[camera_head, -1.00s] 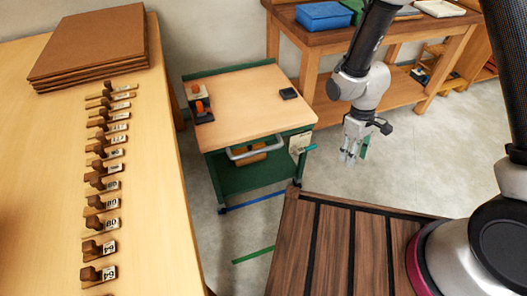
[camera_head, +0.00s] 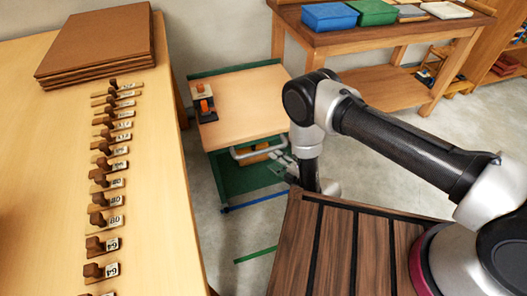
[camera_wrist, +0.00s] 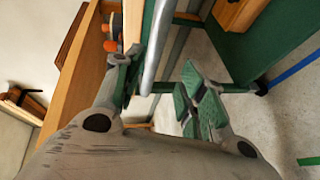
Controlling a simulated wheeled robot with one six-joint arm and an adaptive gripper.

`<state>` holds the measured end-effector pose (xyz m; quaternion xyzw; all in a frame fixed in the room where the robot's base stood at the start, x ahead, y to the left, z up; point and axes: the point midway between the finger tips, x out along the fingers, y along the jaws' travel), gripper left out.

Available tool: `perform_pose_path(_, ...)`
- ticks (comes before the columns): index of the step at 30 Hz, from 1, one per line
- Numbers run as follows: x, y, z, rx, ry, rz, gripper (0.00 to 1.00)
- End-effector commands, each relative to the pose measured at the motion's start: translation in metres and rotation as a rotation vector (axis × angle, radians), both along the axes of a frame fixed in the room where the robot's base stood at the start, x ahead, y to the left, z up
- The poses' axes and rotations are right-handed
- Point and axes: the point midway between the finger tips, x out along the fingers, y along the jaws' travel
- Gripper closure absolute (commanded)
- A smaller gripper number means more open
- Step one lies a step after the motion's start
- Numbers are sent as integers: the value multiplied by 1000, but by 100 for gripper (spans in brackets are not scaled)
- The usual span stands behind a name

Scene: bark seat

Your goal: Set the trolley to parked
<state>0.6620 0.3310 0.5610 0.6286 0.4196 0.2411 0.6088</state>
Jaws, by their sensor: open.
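The trolley (camera_head: 238,100) has a wooden top, a green frame and a green lower shelf (camera_head: 240,180). Its grey bar handle (camera_head: 262,150) is on the front edge and also crosses the wrist view (camera_wrist: 158,45). My gripper (camera_head: 283,163) is low at the trolley's front right corner, beside the handle's right end. In the wrist view my gripper (camera_wrist: 158,88) is open, with the bar seen between its two fingers; I cannot tell whether it touches. Two orange-knobbed pieces (camera_head: 204,105) sit on the top's left side. My arm hides the trolley's right side.
A blue floor line (camera_head: 255,203) runs by the trolley's front and a green one (camera_head: 255,254) lies nearer. A dark slatted top (camera_head: 335,240) is close below my arm. A long table (camera_head: 60,150) stands left, a workbench (camera_head: 395,35) behind right.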

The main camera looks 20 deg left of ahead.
Motion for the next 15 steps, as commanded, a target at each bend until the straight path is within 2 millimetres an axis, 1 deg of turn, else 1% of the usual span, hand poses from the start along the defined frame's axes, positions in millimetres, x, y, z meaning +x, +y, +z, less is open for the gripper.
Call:
perform_pose_path(1,1,1,7,5,-45,5,59)
perform_pose_path(2,2,2,8,1,-62,8,59)
perform_pose_path(5,6,8,6,-11,-80,12,59)
perform_pose_path(15,35,53,-4,-12,-77,11,59)
